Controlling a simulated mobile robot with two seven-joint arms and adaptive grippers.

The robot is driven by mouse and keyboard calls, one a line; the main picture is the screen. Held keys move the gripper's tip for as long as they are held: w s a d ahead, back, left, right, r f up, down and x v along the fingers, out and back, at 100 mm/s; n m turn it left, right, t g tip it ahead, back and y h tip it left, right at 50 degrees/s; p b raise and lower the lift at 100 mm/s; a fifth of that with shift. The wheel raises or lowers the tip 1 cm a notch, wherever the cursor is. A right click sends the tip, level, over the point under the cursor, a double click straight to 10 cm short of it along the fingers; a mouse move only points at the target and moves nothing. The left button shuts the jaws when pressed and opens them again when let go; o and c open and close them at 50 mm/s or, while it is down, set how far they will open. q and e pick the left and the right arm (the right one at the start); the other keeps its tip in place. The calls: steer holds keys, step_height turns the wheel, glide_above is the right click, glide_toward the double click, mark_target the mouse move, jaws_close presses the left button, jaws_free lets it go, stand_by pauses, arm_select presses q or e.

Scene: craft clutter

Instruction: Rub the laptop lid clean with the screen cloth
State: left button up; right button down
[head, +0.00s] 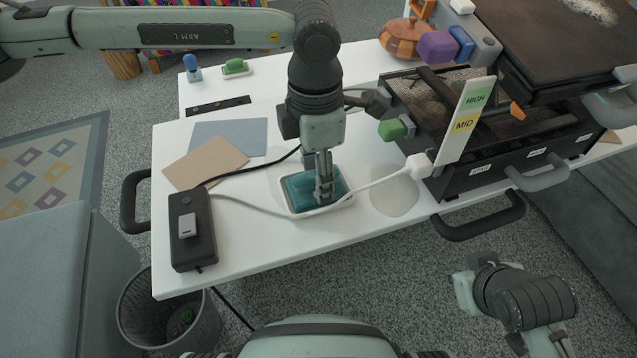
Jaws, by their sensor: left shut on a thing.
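My left gripper (324,194) points down over the table and is shut on the teal cloth (299,191). The cloth lies in a shallow white-rimmed tray (291,212); the fingers hide part of it. A dark slab at the top right, apparently the laptop lid (545,35), bears a whitish smudge (592,10). It lies above a black mesh crate and is cut off by the picture edge. The gripper is well to the left of it, apart from it.
A black power box (192,232) with cables lies at the table's left; one cable passes by the tray. The black mesh crate (468,172) with handles and a HIGH/MID sign (467,112) stands to the right. A pale puddle-like patch (394,193) lies between tray and crate.

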mark_target(315, 174)
arm_select(q)
steer(key=shift+s+a+f, duration=0.1)
steer(key=shift+s+f, duration=0.05)
steer(key=shift+f, duration=0.2)
steer(key=shift+c, duration=1.2)
steer(key=shift+r, duration=0.4)
jaws_close()
steer(key=shift+r+p, duration=0.4)
steer(key=shift+r, duration=0.25)
steer(key=shift+r+p, duration=0.35)
steer(key=shift+r, duration=1)
arm_select(e)
steer(key=shift+r, duration=0.65)
